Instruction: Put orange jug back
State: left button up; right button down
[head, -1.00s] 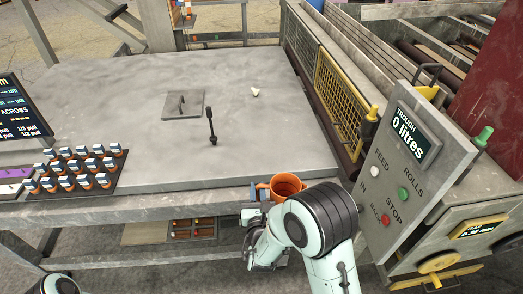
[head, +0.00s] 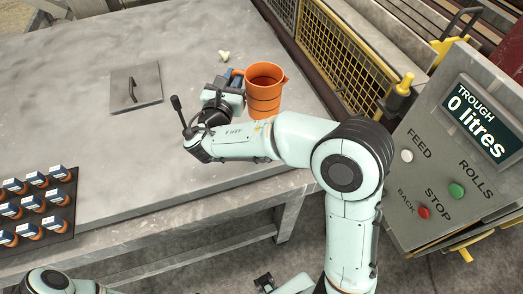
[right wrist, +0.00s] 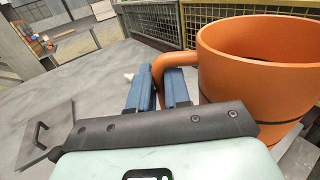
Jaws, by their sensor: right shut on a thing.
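The orange jug (head: 264,97) is upright over the right part of the grey table, near its right edge. My right gripper (head: 232,80) is on the jug's left side. In the right wrist view, the blue fingers of the gripper (right wrist: 160,85) are shut on the handle of the jug (right wrist: 245,85). The jug's open top shows no visible contents. Its base is partly hidden by my arm, and I cannot tell whether it touches the table. My left gripper is not clearly seen.
A flat plate with a handle (head: 136,88) lies on the table (head: 120,150), left of the jug. A small pale piece (head: 224,55) lies behind the gripper. A yellow mesh guard (head: 335,60) and control panel (head: 450,150) stand right.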

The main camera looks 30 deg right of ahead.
jog(key=shift+s+d+f, duration=0.15)
jog(key=shift+d, duration=0.1)
jog(key=shift+f+b, duration=0.8)
jog(key=shift+f, duration=8.6)
pick_arm(q)
jog(key=shift+s+f, duration=0.3)
jog(key=shift+f, duration=0.25)
jog(key=shift+s+f, duration=0.25)
jog(key=shift+f, duration=0.25)
pick_arm(e)
jog(key=shift+f, duration=0.1)
jog(key=c, duration=1.4)
grip_release()
jog(key=o, duration=0.3)
pick_arm(q)
jog(key=shift+s+f, duration=0.1)
jog(key=shift+f, duration=0.05)
